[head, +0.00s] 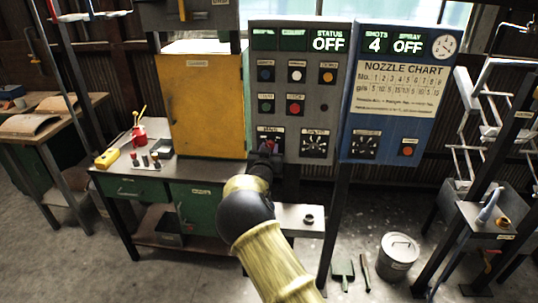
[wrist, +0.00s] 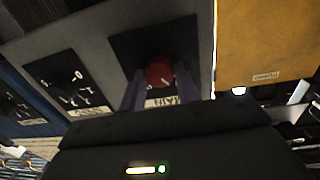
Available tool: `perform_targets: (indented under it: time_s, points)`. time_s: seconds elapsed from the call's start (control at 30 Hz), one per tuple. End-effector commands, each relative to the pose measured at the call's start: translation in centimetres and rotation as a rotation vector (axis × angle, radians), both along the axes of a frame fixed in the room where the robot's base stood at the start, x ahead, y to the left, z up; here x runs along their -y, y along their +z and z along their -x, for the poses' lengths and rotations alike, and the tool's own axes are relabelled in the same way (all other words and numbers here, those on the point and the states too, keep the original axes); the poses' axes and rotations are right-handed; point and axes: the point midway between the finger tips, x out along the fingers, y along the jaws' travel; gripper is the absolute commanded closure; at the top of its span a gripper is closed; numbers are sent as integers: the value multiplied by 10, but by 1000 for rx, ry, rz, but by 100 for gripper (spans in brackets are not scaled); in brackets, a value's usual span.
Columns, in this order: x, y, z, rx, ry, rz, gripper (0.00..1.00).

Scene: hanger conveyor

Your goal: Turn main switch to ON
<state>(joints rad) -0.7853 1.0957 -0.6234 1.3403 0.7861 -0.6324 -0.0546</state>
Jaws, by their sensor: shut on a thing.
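The main switch is a red knob (wrist: 159,72) on a dark square plate with a partly visible MAIN label (wrist: 163,102), upside down in the wrist view. In the head view the switch sits at the lower left of the grey control panel (head: 296,80), mostly hidden by my arm. My gripper (wrist: 160,82) has its two fingers on either side of the red knob and is shut on it; it also shows in the head view (head: 268,148). The knob's exact pointing direction cannot be told.
Right of the switch is a black dial (head: 315,144). A blue panel (head: 398,90) with a nozzle chart stands further right. A yellow cabinet (head: 205,105) stands close on the left, above a workbench (head: 125,167). A lidded bucket (head: 398,258) stands on the floor.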

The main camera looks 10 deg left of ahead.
Motion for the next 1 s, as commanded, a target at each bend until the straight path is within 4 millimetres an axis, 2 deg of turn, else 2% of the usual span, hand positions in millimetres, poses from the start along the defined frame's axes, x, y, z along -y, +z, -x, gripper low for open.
perform_targets:
  time_s: [0.07,1.0]
  points:
    - [1,-5,0,1,-1,-66,91]
    - [3,-5,0,1,-1,-951,91]
